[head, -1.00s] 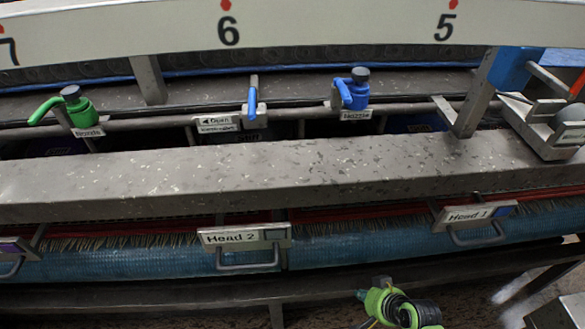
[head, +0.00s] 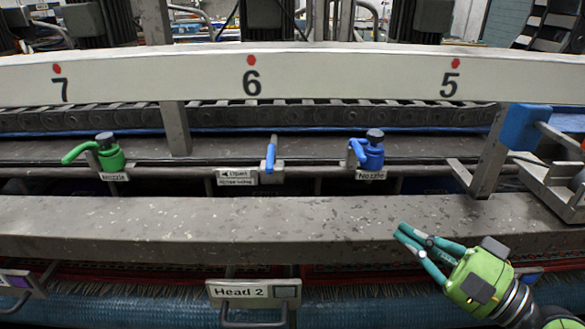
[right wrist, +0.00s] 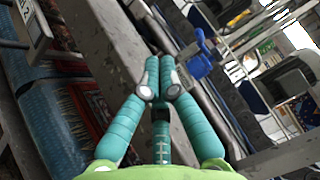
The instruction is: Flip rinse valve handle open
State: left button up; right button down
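A small valve with a blue lever handle (head: 270,153) sits on the rail in the middle of the head view. Its handle stands roughly upright. An "Open" sign with a left-pointing arrow (head: 237,176) is just left of it; the line below is too small to read. My right gripper (head: 399,231) is at the right over the grey beam, nearer than the valve and well to its right. Its teal fingers meet at the tips with nothing between them, as the right wrist view (right wrist: 159,62) also shows. My left gripper is not in view.
A blue nozzle valve (head: 372,152) stands right of the lever; it also shows in the right wrist view (right wrist: 199,62). A green nozzle valve (head: 108,155) is at the left. The wide grey beam (head: 180,225) runs in front, and a white numbered beam (head: 340,72) crosses above.

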jog(key=shift+r, duration=0.15)
jog(key=p, duration=0.8)
send_near(271, 165)
jog(key=w, duration=0.8)
jog(key=shift+d, duration=0.25)
jog(key=a+p, duration=0.1)
jog(key=a, duration=0.1)
jog(key=shift+w+a+r+p, duration=0.15)
jog(key=shift+a+p, duration=0.1)
jog(key=shift+p, duration=0.15)
jog(key=shift+a, duration=0.65)
